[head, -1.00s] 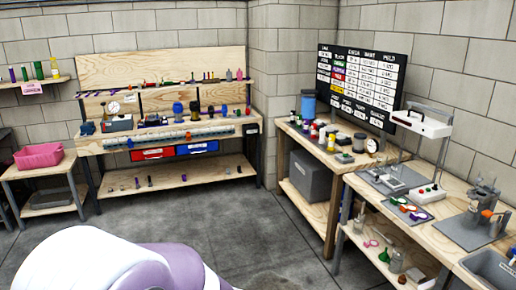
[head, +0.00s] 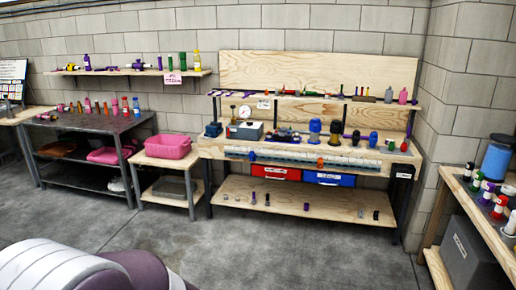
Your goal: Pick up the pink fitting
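I cannot single out one pink fitting at this distance. Small pink pieces (head: 114,104) stand among coloured parts on the dark table at the left. A pink bottle-shaped piece (head: 403,96) stands at the right end of the upper shelf of the wooden workbench. Both are across the room, and their exact shapes are too small to tell. Neither gripper shows in the head view; only a white and purple part of my own body fills the bottom left.
The dark table (head: 70,125) stands left, then a low wooden stand with a pink tub (head: 168,146). The wooden workbench (head: 330,160) has red (head: 276,173) and blue (head: 329,179) bins. Another bench (head: 470,198) edges in at right. The grey floor (head: 290,250) between is clear.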

